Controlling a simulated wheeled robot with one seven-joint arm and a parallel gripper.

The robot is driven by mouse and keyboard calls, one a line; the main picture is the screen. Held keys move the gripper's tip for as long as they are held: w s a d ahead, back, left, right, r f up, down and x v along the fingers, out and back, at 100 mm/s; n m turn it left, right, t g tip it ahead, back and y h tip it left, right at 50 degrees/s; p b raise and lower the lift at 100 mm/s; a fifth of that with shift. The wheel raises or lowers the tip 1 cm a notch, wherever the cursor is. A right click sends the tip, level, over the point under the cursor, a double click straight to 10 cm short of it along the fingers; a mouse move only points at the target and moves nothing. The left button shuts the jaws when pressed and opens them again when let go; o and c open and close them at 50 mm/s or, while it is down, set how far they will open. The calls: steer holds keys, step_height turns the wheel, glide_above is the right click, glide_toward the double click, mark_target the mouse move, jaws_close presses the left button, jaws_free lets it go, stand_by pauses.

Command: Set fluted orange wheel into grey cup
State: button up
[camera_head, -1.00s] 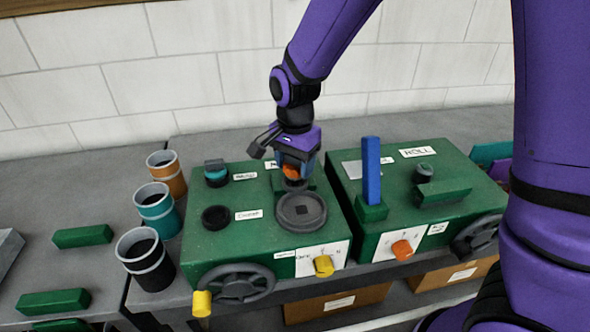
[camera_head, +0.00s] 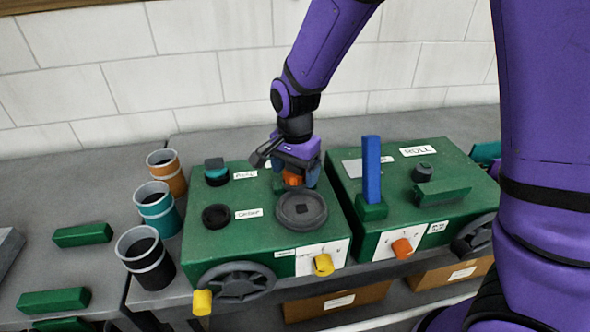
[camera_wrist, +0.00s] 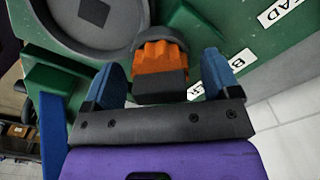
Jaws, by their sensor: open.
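The fluted orange wheel (camera_head: 293,178) is at the back right of the left green box. In the wrist view the orange wheel (camera_wrist: 161,57) has a black block on its near side. The curved rim of the grey cup (camera_wrist: 158,36) shows just beyond it, and the wheel appears to sit in the cup. How deep it sits is hidden. My gripper (camera_head: 296,183) is above the wheel, blue fingers spread. The wrist view shows my gripper (camera_wrist: 162,68) open, one finger on each side of the wheel, with gaps between.
A round grey dish (camera_head: 302,210) lies just in front. A blue upright bar (camera_head: 371,170) stands on the right green box (camera_head: 400,215). A black ring (camera_head: 216,216) and a teal-and-black piece (camera_head: 216,172) are to the left. Several cups line the box's left side.

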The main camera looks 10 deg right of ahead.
step_height(320, 180, up, 12)
steer(key=shift+r, duration=0.2)
stand_by(0.4)
steer(key=s+d+r+n+t+y, duration=0.1)
steer(key=s+d+r+n, duration=0.1)
steer(key=s+d+r, duration=0.3)
steer(key=s+d+r+n+t, duration=0.2)
steer(key=s+d+r, duration=0.25)
steer(key=d, duration=0.35)
steer(key=s+d+r+n+t, duration=0.1)
steer(key=s+d+n, duration=0.1)
steer(key=s, duration=0.3)
steer(key=s+d+r+n+t+h, duration=0.1)
steer(key=s+d+n, duration=0.2)
steer(key=s, duration=0.3)
steer(key=shift+d, duration=0.9)
